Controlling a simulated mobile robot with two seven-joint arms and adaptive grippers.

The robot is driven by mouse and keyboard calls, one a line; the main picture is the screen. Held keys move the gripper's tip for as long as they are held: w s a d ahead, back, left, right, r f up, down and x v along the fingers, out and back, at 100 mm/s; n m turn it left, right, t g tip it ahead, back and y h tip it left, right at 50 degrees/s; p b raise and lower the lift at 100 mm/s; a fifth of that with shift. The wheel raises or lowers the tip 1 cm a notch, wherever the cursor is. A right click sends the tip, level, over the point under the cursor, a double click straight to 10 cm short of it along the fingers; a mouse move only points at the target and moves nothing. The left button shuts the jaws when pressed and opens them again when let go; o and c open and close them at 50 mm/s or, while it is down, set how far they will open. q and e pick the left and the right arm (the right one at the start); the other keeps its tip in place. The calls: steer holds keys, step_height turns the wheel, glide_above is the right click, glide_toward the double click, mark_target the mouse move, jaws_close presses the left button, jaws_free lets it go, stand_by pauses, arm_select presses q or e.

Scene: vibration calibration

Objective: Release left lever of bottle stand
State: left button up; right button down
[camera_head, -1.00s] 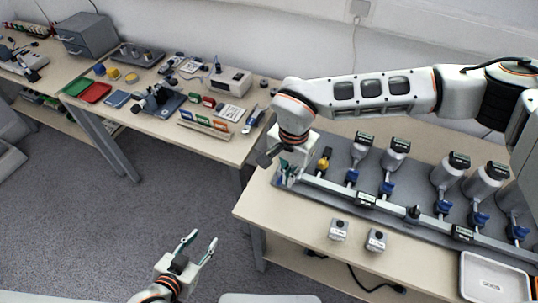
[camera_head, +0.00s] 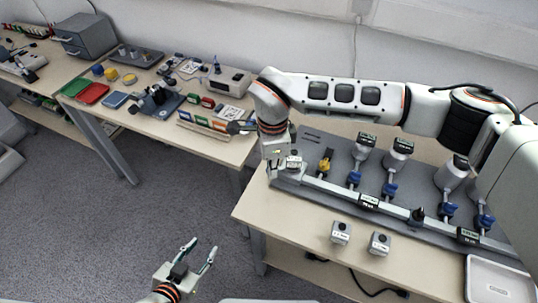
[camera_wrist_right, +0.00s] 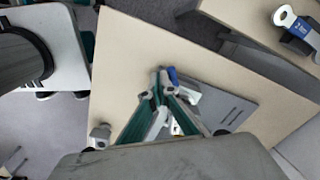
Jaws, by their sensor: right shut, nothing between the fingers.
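The bottle stand (camera_head: 336,188) is a dark grey plate with a pale front rail on the right-hand table. Several grey bottles (camera_head: 360,150) stand on it, with blue parts below them. My right gripper (camera_head: 277,166) points down at the stand's left end. Its teal fingers meet at the tips in the right wrist view (camera_wrist_right: 158,74), shut and empty. A small blue part (camera_wrist_right: 172,76) and a white part (camera_wrist_right: 188,95) show close to the fingertips; I cannot tell whether they touch. The left lever is not clearly made out. My left gripper (camera_head: 199,248) is open and empty, low over the floor.
A yellow-and-black part (camera_head: 325,160) stands near the stand's left end. Two small grey blocks (camera_head: 341,232) (camera_head: 379,243) sit in front of the stand. A white tray (camera_head: 482,262) is at the right front. Another table (camera_head: 215,142) holds instruments behind left.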

steer(key=m, duration=0.1)
steer(key=w+m, duration=0.1)
steer(key=shift+w+a+m, duration=0.3)
steer(key=shift+a+m, duration=0.1)
steer(key=w+m, duration=0.2)
steer(key=m, duration=0.1)
steer(key=shift+a+m, duration=0.15)
steer(key=shift+m, duration=0.15)
step_height(320, 180, up, 7)
steer(key=p, duration=0.4)
